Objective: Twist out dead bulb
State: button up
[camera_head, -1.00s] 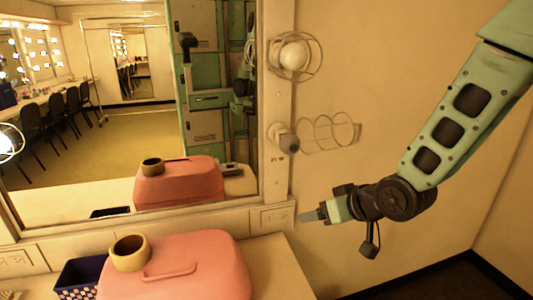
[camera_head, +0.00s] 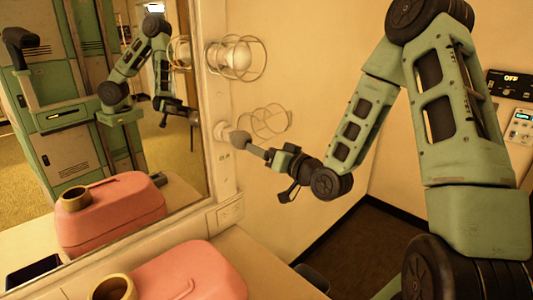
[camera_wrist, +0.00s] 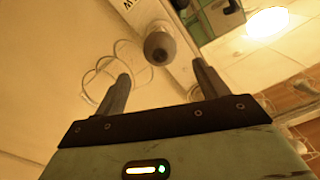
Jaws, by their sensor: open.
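The dead bulb (camera_head: 240,139) is a dark grey globe in a pale socket (camera_head: 222,131) on the mirror's right frame. In the wrist view the bulb (camera_wrist: 159,47) lies ahead of my gripper (camera_wrist: 160,72), roughly centred between the two finger tips. My gripper (camera_head: 257,149) is open, level with the bulb and pointing left at it. In the head view the fingers overlap the bulb's near end, so I cannot tell whether they touch it. The wire cage (camera_head: 268,121) hangs open to the right of the socket; it also shows in the wrist view (camera_wrist: 101,78).
A second, white bulb (camera_head: 237,59) sits in a closed wire cage above. The mirror (camera_head: 150,210) reflects my arm. A panel reading OFF (camera_head: 510,86) is at right.

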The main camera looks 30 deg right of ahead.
aim_at(242, 140)
jog(key=shift+w+a, duration=0.35)
jog(key=shift+w, duration=1.35)
jog(key=shift+w+a, duration=0.3)
jog(key=shift+w, duration=1.45)
jog(key=shift+w+a, duration=0.35)
jog(key=shift+w, duration=1.35)
jog(key=c, duration=0.8)
